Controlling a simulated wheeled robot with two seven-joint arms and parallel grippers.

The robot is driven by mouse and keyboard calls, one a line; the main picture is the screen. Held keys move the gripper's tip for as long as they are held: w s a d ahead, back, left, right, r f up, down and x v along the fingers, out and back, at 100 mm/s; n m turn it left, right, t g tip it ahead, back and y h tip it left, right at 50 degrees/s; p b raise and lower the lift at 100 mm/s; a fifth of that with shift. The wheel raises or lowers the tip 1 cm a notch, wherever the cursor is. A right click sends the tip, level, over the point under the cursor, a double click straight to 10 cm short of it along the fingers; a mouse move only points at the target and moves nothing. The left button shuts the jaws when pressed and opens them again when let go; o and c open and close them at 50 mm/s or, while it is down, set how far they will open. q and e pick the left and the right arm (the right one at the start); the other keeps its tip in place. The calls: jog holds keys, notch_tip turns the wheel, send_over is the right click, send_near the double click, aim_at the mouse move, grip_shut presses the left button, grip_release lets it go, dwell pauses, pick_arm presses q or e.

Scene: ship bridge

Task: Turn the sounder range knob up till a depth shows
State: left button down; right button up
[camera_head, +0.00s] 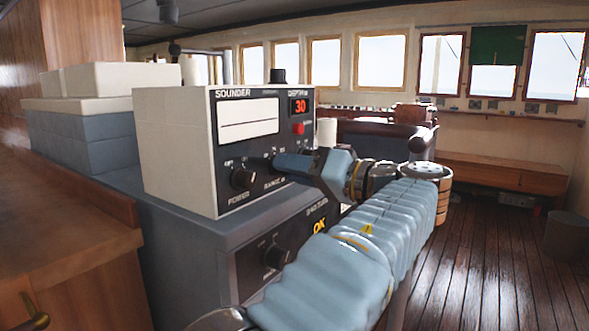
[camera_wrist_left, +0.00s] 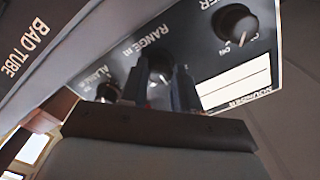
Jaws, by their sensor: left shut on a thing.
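The sounder (camera_head: 174,150) is a cream box with a black front panel, standing on a grey cabinet. My left gripper (camera_head: 277,163) reaches the panel from the right and is shut on the range knob, which the fingers mostly hide in the head view. In the wrist view, upside down, the range knob (camera_wrist_left: 159,70) shows between the two fingers (camera_wrist_left: 159,90) under the "RANGE m" label. My right gripper is in neither view.
The power knob (camera_head: 243,179) is left of the range knob, and the alarm knob (camera_wrist_left: 107,92) is close beside one finger in the wrist view. A red button (camera_head: 298,129) is under the display. A lower unit with another knob (camera_head: 276,256) sits below. A wooden counter (camera_head: 60,235) is at left.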

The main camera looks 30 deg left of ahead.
pick_arm(q)
jog(key=shift+m, duration=0.3)
jog(key=c, duration=0.8)
grip_release()
jog(key=d, duration=0.9)
jog(key=s+d, duration=0.1)
jog(key=d, duration=0.4)
